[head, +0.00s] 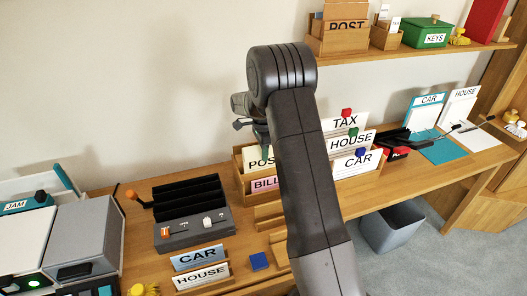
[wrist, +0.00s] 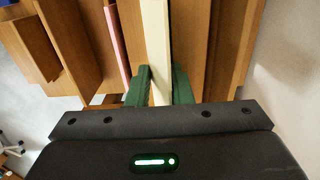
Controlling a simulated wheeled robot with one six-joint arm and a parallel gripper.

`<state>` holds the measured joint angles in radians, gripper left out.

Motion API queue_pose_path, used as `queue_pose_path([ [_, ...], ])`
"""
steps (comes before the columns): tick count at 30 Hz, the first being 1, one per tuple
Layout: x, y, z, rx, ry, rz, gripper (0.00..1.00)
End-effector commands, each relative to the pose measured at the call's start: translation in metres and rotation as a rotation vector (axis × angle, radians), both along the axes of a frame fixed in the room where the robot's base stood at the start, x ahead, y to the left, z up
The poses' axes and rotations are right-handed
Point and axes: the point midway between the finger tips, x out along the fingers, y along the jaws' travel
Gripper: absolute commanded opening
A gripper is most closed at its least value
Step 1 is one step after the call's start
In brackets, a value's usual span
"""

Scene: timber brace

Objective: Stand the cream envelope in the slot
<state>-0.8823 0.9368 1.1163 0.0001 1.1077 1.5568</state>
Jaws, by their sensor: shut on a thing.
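In the wrist view my gripper (wrist: 160,88) has its green fingertips shut on the cream envelope (wrist: 157,40), seen edge-on as a pale upright strip. Wooden dividers of the sorter (wrist: 193,45) lie on both sides of it, and a pink panel (wrist: 118,45) stands to its left. I cannot tell how deep the envelope sits in the slot. In the head view my gripper (head: 262,138) is mostly behind my arm, over the wooden sorter (head: 240,172) with its POST and pink BILLS (head: 265,184) fronts. The envelope is not clearly seen there.
TAX, HOUSE and CAR cards (head: 350,142) stand just right of my arm. A black rack (head: 187,197) stands to the left, with CAR and HOUSE signs (head: 200,265) in front. A shelf (head: 400,58) is above. A grey bin (head: 392,230) is on the floor.

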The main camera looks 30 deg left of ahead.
Motion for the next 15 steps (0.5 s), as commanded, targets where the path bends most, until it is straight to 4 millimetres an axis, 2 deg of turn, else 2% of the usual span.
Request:
queue_pose_path([
  [6,0.0001,0.0002,0.0003,0.001,-0.001,0.0,0.0],
  [7,0.0001,0.0002,0.0003,0.001,-0.001,0.0,0.23],
  [10,0.0001,0.0002,0.0004,0.001,-0.001,0.0,0.43],
  [15,0.0001,0.0002,0.0004,0.001,-0.001,0.0,0.45],
])
